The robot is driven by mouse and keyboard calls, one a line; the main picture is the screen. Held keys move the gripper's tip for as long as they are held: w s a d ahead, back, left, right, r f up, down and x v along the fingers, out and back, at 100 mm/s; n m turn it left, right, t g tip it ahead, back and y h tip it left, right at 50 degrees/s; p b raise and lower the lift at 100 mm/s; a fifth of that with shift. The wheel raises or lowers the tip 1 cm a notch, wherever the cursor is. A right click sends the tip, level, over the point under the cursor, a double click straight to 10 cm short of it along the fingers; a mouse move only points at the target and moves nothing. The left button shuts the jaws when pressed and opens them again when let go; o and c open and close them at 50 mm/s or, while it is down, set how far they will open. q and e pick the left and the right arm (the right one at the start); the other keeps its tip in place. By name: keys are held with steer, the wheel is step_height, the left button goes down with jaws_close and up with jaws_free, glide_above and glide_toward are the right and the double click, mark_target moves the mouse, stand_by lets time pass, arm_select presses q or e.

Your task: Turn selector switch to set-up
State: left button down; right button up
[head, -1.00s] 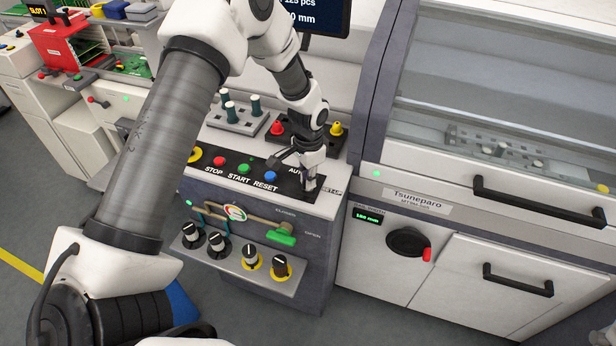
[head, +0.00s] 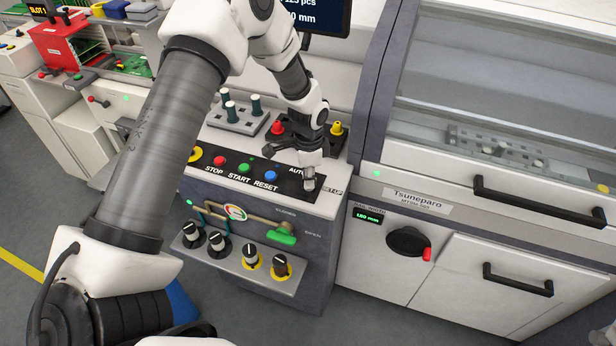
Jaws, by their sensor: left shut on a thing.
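The black control panel strip (head: 205,171) has a red STOP, a green START and a blue RESET button in a row. At its right end the selector switch sits between the AUTO and SET-UP labels; it is largely hidden by my gripper, so I cannot read where its handle points. My left gripper (head: 309,183) reaches down from above and is shut on the selector switch. The SET-UP label (head: 332,190) shows just right of the fingers. The AUTO label is partly covered by the gripper. My right gripper is out of view.
Behind stand a grey block with pegs (head: 236,115) and a red knob (head: 277,127). The glazed machine with black handles (head: 518,280) stands to the right.

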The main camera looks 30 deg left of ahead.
arm_select(q)
steer(key=c, duration=1.2)
jaws_free()
steer(key=shift+w+d+f, duration=0.1)
step_height(320, 180, up, 12)
